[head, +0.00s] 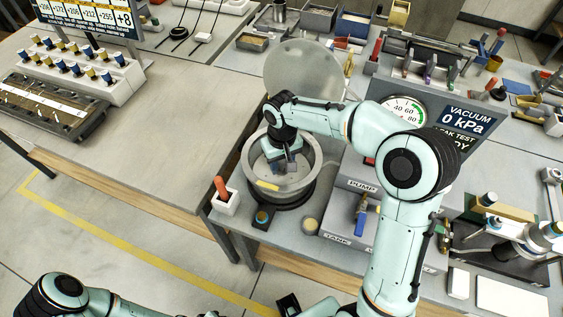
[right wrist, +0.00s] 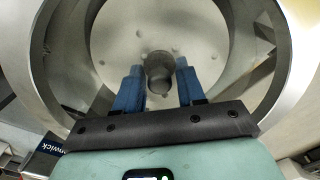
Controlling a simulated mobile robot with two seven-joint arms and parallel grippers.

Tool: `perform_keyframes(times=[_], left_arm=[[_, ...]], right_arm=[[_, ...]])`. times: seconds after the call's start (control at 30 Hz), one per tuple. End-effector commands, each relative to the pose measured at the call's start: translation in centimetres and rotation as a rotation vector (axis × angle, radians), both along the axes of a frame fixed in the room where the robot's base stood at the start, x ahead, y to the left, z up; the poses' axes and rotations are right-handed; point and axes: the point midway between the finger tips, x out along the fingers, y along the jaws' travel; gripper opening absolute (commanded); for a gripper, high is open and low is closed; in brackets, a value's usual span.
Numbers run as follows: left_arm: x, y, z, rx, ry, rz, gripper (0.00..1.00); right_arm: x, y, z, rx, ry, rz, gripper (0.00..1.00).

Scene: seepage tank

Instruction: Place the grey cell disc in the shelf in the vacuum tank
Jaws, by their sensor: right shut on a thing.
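The vacuum tank (head: 317,160) is a round grey metal vessel, open at the top. My right gripper (head: 288,168) reaches down inside it. In the right wrist view, my right gripper's blue fingers (right wrist: 158,85) are shut on the small grey cell disc (right wrist: 158,70). A pale round plate with small dark spots, apparently the shelf (right wrist: 205,45), lies beneath the disc inside the tank wall. I cannot tell whether the disc touches it. My left arm is at the bottom left of the head view; a dark part at the bottom edge may be my left gripper (head: 289,304).
A round translucent lid (head: 303,68) stands raised behind the tank. A gauge (head: 402,112) and a vacuum display (head: 468,120) reading 0 kPa are at the right. The left table (head: 165,130) has clear space.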

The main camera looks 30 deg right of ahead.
Motion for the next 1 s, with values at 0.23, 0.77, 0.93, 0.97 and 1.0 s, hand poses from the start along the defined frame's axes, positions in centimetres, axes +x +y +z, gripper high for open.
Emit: perform_keyframes(times=[0.23,0.77,0.93,0.97,1.0], left_arm=[[0.0,0.0,0.0,0.000,0.000,0.000,0.43],[0.0,0.0,0.0,0.000,0.000,0.000,0.43],[0.2,0.0,0.4,0.000,-0.002,0.000,0.43],[0.2,0.0,0.4,0.000,-0.003,0.000,0.43],[0.3,0.0,0.6,0.000,-0.003,0.000,0.43]], right_arm=[[0.0,0.0,0.0,0.000,-0.002,0.000,0.07],[0.1,0.0,0.0,0.000,-0.002,0.000,0.65],[0.2,0.0,2.1,-0.001,-0.007,0.000,0.65],[0.2,0.0,2.6,-0.001,-0.008,0.000,0.65],[0.2,0.0,3.5,-0.001,-0.007,0.001,0.65]])
